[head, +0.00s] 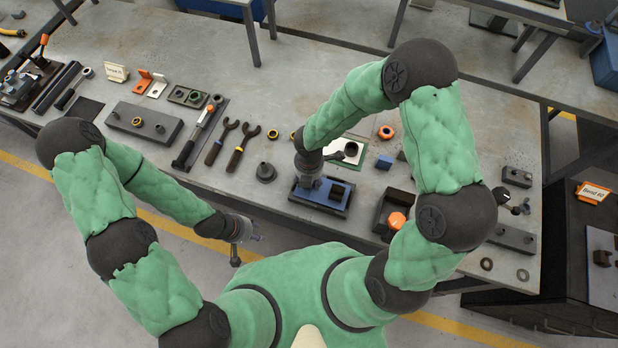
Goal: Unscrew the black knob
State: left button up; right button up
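I cannot tell for certain which piece is the black knob. A dark round piece with a raised top (265,173) stands on the table, left of the blue fixture (321,205). Small black round ends (525,207) show near the right edge of the table. My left gripper (257,231) is in front of the table's near edge, off the tabletop; its fingers look apart with nothing seen between them. My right gripper (312,172) points down above the blue fixture. Its fingers are small and partly hidden, so its grip is unclear.
A grey block with a brass ring (144,124), a screwdriver (199,135) and open-end wrenches (243,145) lie to the left. A dark tray (391,211) with an orange knob (397,220) stands right of the fixture. Washers (522,275) lie at front right.

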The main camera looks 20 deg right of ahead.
jog(key=shift+r, duration=0.2)
jog(key=shift+r+p, duration=2.05)
jog(key=shift+r, duration=0.05)
